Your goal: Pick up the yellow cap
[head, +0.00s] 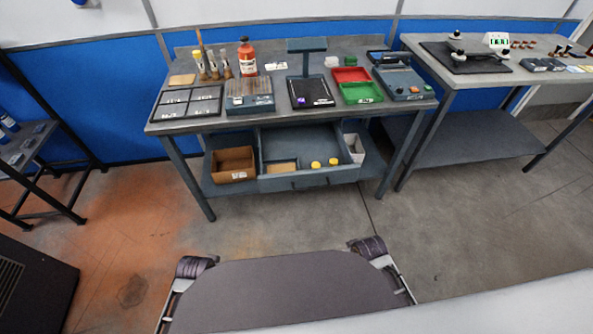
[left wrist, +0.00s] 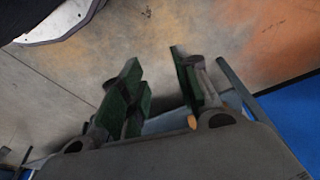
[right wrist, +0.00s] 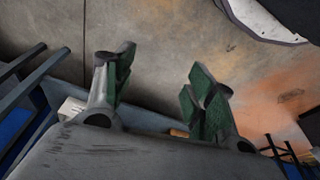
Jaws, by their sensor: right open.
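Two small round yellow caps show side by side in the open drawer (head: 290,182) under the bench in the head view: the left yellow cap (head: 316,165) and the right yellow cap (head: 333,162). They are too small to tell whether they sit on something. My left gripper (left wrist: 155,60) shows in the left wrist view with its green-padded fingers apart and nothing between them. My right gripper (right wrist: 160,65) shows in the right wrist view, open and empty. Both point over bare floor. Neither gripper can be made out clearly in the head view.
A brown box (head: 233,165) stands left of the drawer, and a white bin (head: 354,148) stands to its right. The bench top (head: 215,120) holds trays, bottles and instruments. A second bench (head: 450,88) stands at right. The floor before the drawer is clear.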

